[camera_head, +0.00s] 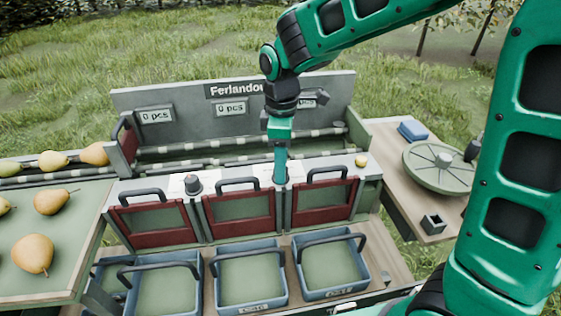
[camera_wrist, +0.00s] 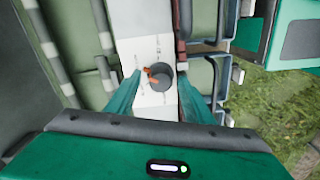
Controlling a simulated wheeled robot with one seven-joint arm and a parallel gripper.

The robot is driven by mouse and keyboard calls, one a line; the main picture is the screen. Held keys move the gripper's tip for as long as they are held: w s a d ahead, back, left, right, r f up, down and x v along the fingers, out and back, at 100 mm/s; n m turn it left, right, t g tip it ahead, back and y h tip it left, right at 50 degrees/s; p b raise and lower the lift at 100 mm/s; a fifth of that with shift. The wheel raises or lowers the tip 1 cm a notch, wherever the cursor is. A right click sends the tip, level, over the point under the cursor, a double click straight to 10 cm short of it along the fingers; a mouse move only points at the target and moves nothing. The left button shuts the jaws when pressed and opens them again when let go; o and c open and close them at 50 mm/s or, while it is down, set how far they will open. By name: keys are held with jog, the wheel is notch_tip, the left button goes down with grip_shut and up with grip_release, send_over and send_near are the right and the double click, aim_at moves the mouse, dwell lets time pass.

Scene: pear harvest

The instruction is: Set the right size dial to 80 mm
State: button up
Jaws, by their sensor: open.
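The right size dial (camera_wrist: 160,78) is a dark round knob with an orange pointer, set in a pale panel (camera_wrist: 150,50) with small scale marks. The marks are too small to read. The pointer is turned toward the left of the wrist view. My gripper (camera_wrist: 158,80) is open, with one finger on each side of the knob; I cannot tell whether they touch it. In the head view my gripper (camera_head: 281,178) points down at the machine's front ledge and hides the right dial. The left dial (camera_head: 192,184) stands uncovered on the same ledge.
Red-framed gates (camera_head: 240,208) with dark handles stand just in front of the ledge, above blue crates (camera_head: 250,280). A yellow button (camera_head: 361,160) is on the ledge to the right. Pears (camera_head: 33,254) lie on the left table. A round green scale-like disc (camera_head: 440,167) sits at right.

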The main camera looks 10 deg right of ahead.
jog(key=c, duration=1.1)
jog(key=shift+o, duration=0.2)
jog(key=shift+m, duration=0.3)
jog(key=m, duration=0.5)
jog(key=shift+w+r, duration=0.1)
jog(key=m, duration=0.6)
jog(key=shift+m, duration=0.3)
jog(key=o, duration=0.9)
jog(key=shift+o, duration=0.8)
